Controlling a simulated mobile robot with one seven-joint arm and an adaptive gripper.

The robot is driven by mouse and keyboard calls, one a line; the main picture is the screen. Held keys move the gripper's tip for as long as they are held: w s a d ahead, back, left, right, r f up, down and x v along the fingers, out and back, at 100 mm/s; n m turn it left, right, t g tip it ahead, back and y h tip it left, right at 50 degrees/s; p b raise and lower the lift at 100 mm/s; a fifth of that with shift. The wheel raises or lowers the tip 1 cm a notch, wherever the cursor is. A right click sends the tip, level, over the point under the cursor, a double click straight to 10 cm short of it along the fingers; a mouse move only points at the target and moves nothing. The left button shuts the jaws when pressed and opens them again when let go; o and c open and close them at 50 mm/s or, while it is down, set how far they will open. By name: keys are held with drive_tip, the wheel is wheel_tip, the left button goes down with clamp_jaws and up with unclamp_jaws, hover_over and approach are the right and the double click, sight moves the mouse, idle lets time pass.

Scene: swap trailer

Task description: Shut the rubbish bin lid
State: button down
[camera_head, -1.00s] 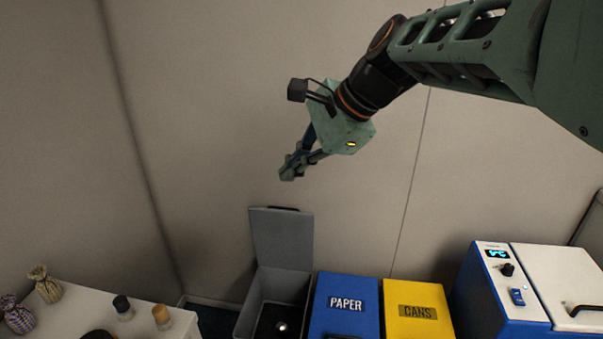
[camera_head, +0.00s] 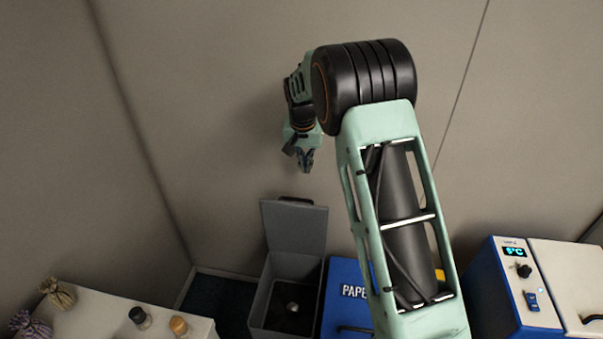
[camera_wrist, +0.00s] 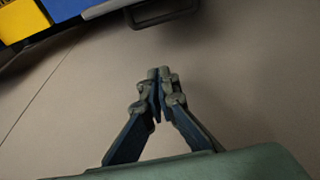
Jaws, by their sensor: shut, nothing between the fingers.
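The grey rubbish bin (camera_head: 262,318) stands against the back wall, left of the blue paper bin. Its lid (camera_head: 295,227) is open and stands upright at the back, with a dark handle on its top edge. A small round object shows inside the bin. My gripper (camera_head: 307,170) is shut and empty, above the open lid in the head view and apart from it. In the wrist view my gripper (camera_wrist: 161,72) points at the bare wall, its fingertips together. A dark handle loop at the top of the wrist view seems to be on the grey lid.
The blue paper bin (camera_head: 341,273) stands right of the grey bin, and a yellow bin beyond is mostly hidden by my arm. A blue-and-white cooler box (camera_head: 508,310) is at the right. A white counter (camera_head: 95,318) with sacks and small jars is at the left.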

drive_tip(key=a+x, duration=0.1)
drive_tip(key=x, duration=0.9)
drive_tip(key=shift+s+d+r, duration=0.1)
drive_tip(key=shift+s+r, duration=0.1)
drive_tip(key=shift+s, duration=0.85)
drive_tip(key=shift+s+d+r, duration=0.1)
drive_tip(key=shift+s+r, duration=0.15)
drive_tip(key=shift+s, duration=0.8)
drive_tip(key=shift+a, duration=0.1)
